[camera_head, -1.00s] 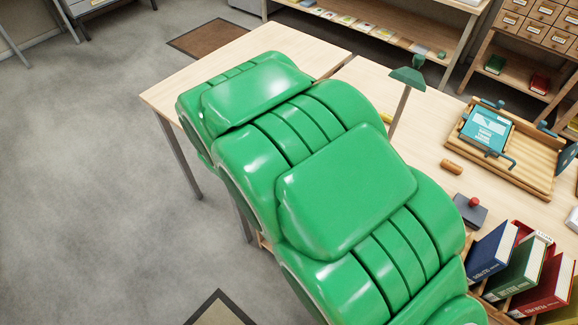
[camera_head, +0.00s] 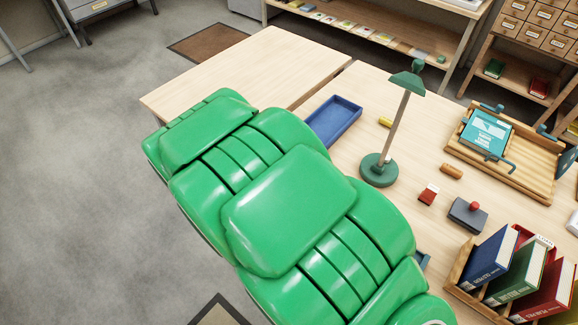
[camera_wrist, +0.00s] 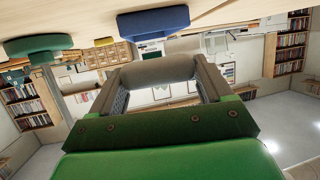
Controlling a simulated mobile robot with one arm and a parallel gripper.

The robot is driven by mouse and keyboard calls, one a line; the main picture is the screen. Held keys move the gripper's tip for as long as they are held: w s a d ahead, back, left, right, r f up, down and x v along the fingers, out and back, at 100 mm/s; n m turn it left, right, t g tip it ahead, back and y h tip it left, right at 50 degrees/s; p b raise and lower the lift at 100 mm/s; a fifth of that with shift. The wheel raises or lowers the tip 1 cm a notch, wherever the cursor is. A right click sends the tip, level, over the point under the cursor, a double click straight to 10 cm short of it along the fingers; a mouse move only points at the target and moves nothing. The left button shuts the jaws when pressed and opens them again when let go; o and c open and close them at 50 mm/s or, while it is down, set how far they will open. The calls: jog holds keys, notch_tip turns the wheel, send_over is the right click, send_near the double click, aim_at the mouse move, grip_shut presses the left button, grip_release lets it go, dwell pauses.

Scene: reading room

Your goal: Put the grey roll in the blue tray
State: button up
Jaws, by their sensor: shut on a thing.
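The grey roll (camera_wrist: 160,69) is held crosswise between the two fingertips of my gripper (camera_wrist: 166,75), clear of the table in the wrist view. My gripper is shut on it. In the head view my green arm hides both the gripper and the roll. The blue tray (camera_head: 335,121) lies on the table just beyond my arm in the head view; it looks empty where I see inside, and my arm covers part of its near end. In the wrist view the tray (camera_wrist: 153,22) shows apart from the roll, toward the top.
A green lamp (camera_head: 379,170) stands right of the tray. A wooden book cradle (camera_head: 540,160) and a book rack (camera_head: 467,265) are farther right. The left tabletop (camera_head: 245,75) is clear.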

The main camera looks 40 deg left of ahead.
jog(key=shift+f, duration=3.35)
jog(key=shift+f, duration=0.15)
jog(key=o, duration=1.1)
jog(key=shift+c, duration=0.2)
jog(key=shift+r+v, duration=0.15)
jog(key=shift+v, duration=1.8)
jog(key=shift+r+v, duration=0.15)
jog(key=shift+v, duration=1.8)
jog(key=shift+w, duration=0.15)
